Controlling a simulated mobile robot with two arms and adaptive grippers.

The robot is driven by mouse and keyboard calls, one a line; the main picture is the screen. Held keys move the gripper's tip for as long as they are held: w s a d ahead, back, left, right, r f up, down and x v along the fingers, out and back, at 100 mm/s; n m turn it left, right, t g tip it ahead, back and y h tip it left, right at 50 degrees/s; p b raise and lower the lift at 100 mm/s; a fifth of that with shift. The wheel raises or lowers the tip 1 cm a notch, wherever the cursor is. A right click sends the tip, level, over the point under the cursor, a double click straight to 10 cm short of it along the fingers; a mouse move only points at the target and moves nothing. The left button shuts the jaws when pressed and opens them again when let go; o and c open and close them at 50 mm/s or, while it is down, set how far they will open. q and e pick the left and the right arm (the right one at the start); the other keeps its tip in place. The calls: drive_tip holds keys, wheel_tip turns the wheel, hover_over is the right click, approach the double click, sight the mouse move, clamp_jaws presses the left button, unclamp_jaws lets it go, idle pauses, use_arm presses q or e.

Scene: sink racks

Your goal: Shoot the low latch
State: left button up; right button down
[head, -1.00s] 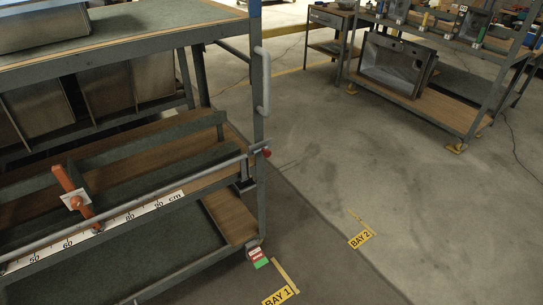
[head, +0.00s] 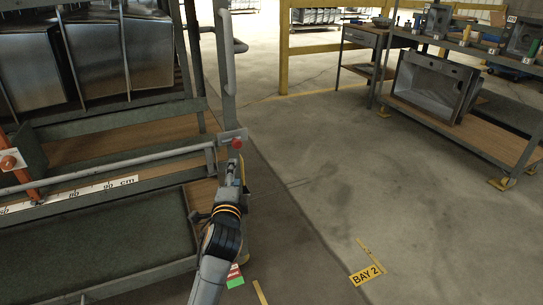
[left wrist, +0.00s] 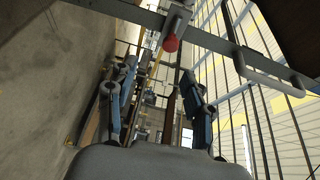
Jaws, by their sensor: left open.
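A red knob (head: 237,143) sits at the right end of a grey bar (head: 120,166) that runs along the front of the left rack; it looks like the low latch. In the left wrist view the red knob (left wrist: 170,44) shows beyond the fingers, on a metal bracket. My left gripper (head: 232,172) is just below the knob in the head view. In the left wrist view my left gripper (left wrist: 157,92) has its fingers apart with nothing held between them. I cannot tell whether it touches the bar. My right gripper is not in view.
An orange lever (head: 24,178) stands by a cm scale (head: 75,195) on the left rack. A grey upright handle (head: 228,55) is above the knob. A second rack (head: 470,135) stands at right. The floor between, with a BAY 2 label (head: 366,275), is clear.

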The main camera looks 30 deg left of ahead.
sight(237, 146)
use_arm(q)
drive_tip(key=x, duration=0.4)
drive_tip(key=r+b+x, duration=0.1)
drive_tip(key=x, duration=0.3)
drive_tip(key=b+x, duration=0.1)
drive_tip(key=x, duration=0.3)
drive_tip(key=shift+w+a+r, duration=0.1)
drive_tip(key=shift+a+r, duration=0.1)
drive_tip(key=shift+r, duration=0.2)
drive_tip(key=shift+w+a+b, duration=0.3)
drive_tip(key=shift+w, duration=0.3)
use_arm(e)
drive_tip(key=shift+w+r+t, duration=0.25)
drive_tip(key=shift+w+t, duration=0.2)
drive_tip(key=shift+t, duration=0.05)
use_arm(q)
clamp_jaws()
